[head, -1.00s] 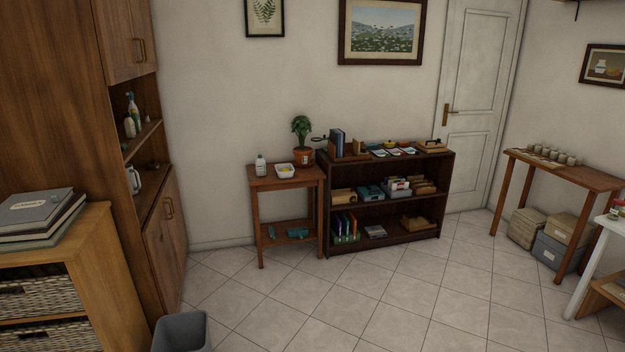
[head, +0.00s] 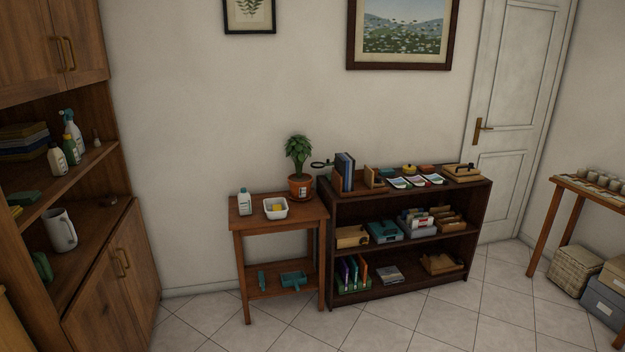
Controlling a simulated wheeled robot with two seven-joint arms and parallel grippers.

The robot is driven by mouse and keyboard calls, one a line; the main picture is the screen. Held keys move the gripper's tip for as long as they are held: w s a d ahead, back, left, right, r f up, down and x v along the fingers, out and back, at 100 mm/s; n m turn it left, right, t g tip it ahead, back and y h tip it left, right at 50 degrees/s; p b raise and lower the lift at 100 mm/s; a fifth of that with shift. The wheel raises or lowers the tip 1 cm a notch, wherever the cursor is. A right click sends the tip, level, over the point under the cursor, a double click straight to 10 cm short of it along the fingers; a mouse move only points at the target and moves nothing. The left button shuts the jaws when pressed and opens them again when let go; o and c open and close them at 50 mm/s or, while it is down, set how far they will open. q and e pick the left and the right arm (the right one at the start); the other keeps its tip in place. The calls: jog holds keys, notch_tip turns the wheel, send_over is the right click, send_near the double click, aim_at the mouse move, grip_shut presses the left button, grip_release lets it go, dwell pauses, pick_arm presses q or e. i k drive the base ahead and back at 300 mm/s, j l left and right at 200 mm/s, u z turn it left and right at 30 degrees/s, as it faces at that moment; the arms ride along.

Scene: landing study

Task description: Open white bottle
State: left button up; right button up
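A white bottle (head: 245,202) with a pale label stands upright at the left end of the small wooden side table (head: 304,219). Its top looks pale bluish; I cannot tell from here how the cap sits. Another whitish bottle (head: 57,160) with a dark label stands on the cabinet's middle shelf at the left, beside a green bottle and a spray bottle (head: 69,130). Neither of my grippers shows in the head view.
A white tub (head: 268,213) with something yellow and a potted plant (head: 299,168) share the side table. A dark bookcase (head: 408,240) adjoins it on the right. The tall wooden cabinet (head: 128,290) stands at left. Tiled floor (head: 200,322) in front is partly clear.

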aim_at(245, 206)
jog(key=i+u, duration=0.1)
jog(key=i, duration=0.35)
jog(key=i+l+u, duration=0.15)
jog(key=i, duration=0.3)
jog(key=i+l+u, duration=0.1)
jog(key=i, duration=0.35)
jog(key=i+l+u, duration=0.1)
jog(key=i, duration=0.3)
